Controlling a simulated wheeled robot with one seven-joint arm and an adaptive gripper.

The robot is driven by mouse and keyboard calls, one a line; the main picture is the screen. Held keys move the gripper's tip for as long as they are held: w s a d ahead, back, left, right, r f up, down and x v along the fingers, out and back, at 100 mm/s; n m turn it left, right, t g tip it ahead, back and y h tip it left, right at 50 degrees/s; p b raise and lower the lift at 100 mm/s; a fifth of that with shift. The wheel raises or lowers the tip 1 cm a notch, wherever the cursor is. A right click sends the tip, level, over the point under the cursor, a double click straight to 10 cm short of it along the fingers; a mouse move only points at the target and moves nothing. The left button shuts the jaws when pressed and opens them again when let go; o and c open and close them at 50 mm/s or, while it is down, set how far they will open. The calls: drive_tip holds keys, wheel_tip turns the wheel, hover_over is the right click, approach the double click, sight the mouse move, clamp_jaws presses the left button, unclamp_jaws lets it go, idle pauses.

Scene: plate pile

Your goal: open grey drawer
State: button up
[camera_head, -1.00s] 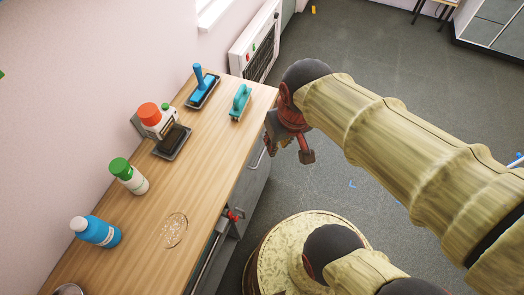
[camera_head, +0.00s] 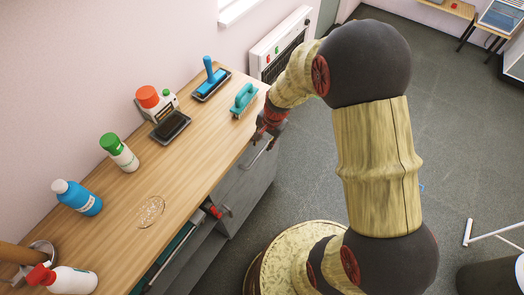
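The grey drawer (camera_head: 246,180) is in the grey front under the wooden counter, at the counter's right side, seen steeply from above. Its pale bar handle (camera_head: 257,155) shows just below the counter edge. My gripper (camera_head: 264,132), red and dark, is at the counter's edge, just above and to the right of the handle. Its fingertips are small and partly hidden, so I cannot tell whether they are open or shut, or whether they touch the handle. I see no clear gap at the drawer front.
The counter (camera_head: 190,180) holds a teal brush (camera_head: 243,100), a blue-handled tool (camera_head: 211,80), a dark tray (camera_head: 171,126) and several bottles along the wall. A red-ended object (camera_head: 214,211) sticks out of an opening nearer me. Grey floor (camera_head: 300,190) is clear right of the cabinet.

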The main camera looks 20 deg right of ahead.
sight(260, 153)
drive_tip(key=f, duration=0.2)
drive_tip(key=f+b, duration=0.1)
drive_tip(key=f, duration=0.2)
drive_tip(key=w+f+b, duration=0.1)
drive_tip(key=f, duration=0.1)
drive_tip(key=shift+a+f, duration=0.25)
drive_tip(key=shift+a, duration=0.1)
drive_tip(key=shift+c, duration=0.2)
clamp_jaws()
idle(0.4)
